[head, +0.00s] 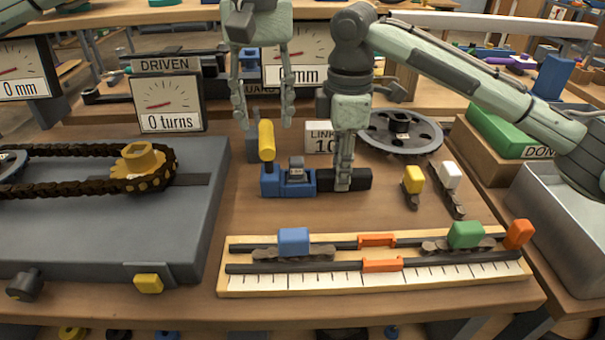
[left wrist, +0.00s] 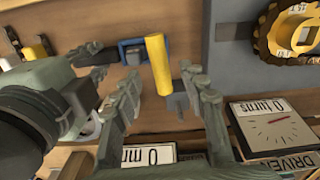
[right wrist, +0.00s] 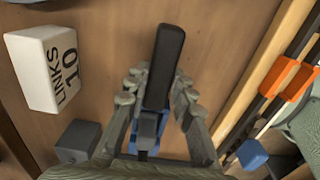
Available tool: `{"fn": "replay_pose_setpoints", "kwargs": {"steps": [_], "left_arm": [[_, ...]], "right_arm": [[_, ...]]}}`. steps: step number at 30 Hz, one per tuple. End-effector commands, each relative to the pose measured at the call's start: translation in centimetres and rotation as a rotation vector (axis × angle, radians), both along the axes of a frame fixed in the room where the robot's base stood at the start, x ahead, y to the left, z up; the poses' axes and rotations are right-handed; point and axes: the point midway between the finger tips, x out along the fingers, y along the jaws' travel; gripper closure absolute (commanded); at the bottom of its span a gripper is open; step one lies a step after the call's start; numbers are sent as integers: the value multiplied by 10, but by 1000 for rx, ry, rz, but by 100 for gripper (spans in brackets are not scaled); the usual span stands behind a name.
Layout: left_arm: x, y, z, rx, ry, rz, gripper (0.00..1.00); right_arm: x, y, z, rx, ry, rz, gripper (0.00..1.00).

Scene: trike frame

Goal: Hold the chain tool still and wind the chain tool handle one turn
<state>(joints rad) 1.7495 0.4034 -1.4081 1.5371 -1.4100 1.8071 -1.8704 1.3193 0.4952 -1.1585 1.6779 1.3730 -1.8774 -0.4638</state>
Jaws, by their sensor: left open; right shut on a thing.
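The chain tool (head: 287,184) is a small blue block with a black bar grip at its right, low on the wooden bench. My right gripper (head: 344,185) is shut on the black grip (right wrist: 165,60), which shows between its fingers in the right wrist view. The yellow chain tool handle (head: 266,142) stands upright at the tool's left end. My left gripper (head: 264,124) is open, pointing down, with its fingertips around the handle's upper area in the head view. In the left wrist view the handle (left wrist: 158,62) shows between the open fingers; contact is not visible.
A LINKS 10 block (head: 322,138) stands behind the tool. A ruler board (head: 375,281) with chain pieces lies in front. The chain and yellow sprocket (head: 138,160) sit on a grey plate (head: 110,225) at left. A DRIVEN dial (head: 168,105) reads 0 turns.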

Motion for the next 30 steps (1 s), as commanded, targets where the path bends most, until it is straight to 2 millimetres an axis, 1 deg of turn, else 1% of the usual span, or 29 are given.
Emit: {"fn": "replay_pose_setpoints", "kwargs": {"steps": [8,9,14,15,22,25,28,30], "left_arm": [[0,0,0,0,0,0,58],[0,0,0,0,0,0,58],[0,0,0,0,0,0,58],[0,0,0,0,0,0,58],[0,0,0,0,0,0,58],[0,0,0,0,0,0,58],[0,0,0,0,0,0,58],[0,0,0,0,0,0,58]], "right_arm": [[0,0,1,2,-2,0,100],[0,0,1,2,-2,0,74],[0,0,1,1,-2,0,54],[0,0,1,1,-1,0,53],[0,0,0,1,0,0,53],[0,0,4,0,-1,0,53],[1,1,15,2,-3,0,53],[1,1,28,2,-3,1,53]]}}
